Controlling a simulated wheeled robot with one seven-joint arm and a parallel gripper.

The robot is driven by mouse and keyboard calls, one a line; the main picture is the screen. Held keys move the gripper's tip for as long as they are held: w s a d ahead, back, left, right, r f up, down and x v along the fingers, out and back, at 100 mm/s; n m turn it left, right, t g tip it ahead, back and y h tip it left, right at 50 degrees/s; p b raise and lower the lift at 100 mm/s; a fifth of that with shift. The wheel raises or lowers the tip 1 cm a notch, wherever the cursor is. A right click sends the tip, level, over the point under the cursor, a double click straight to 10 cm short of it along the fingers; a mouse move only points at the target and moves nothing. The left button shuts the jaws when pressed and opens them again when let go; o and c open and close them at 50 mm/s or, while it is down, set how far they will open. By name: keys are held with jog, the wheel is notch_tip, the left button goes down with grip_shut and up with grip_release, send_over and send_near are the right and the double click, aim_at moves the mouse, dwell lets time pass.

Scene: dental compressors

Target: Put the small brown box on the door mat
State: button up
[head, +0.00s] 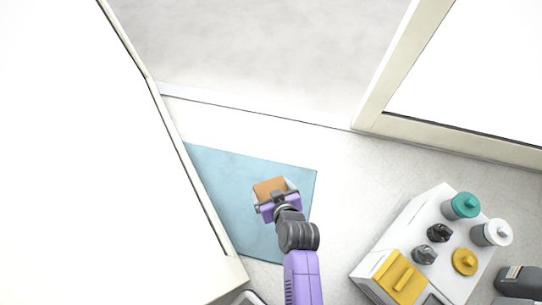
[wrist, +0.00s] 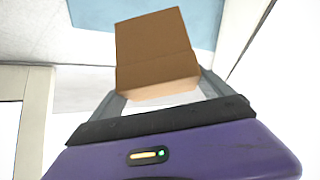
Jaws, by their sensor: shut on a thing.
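The small brown box (head: 270,187) is held in my gripper (head: 276,197) in the head view. In the wrist view the brown box (wrist: 155,52) sits between the two fingers of my gripper (wrist: 160,92), which is shut on it. The light blue door mat (head: 222,172) lies on the floor in front of the doorway. In the head view the box is over the mat. The mat also shows behind the box in the wrist view (wrist: 200,20). I cannot tell the height of the box above the mat.
A white compressor unit (head: 440,200) with green, white, yellow and black knobs stands at the right. A white door or panel (head: 90,150) borders the mat on the left. A door frame (head: 400,65) stands at the upper right. Bare floor (head: 340,190) lies between mat and unit.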

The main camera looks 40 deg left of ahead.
notch_tip(320, 180, down, 17)
jog(key=b, duration=0.9)
jog(key=shift+f, duration=0.2)
jog(key=shift+f+b, duration=0.15)
jog(key=shift+b, duration=0.15)
jog(key=o, duration=1.2)
jog(key=shift+o, duration=0.2)
jog(key=p+v, duration=0.6)
jog(key=v, duration=0.6)
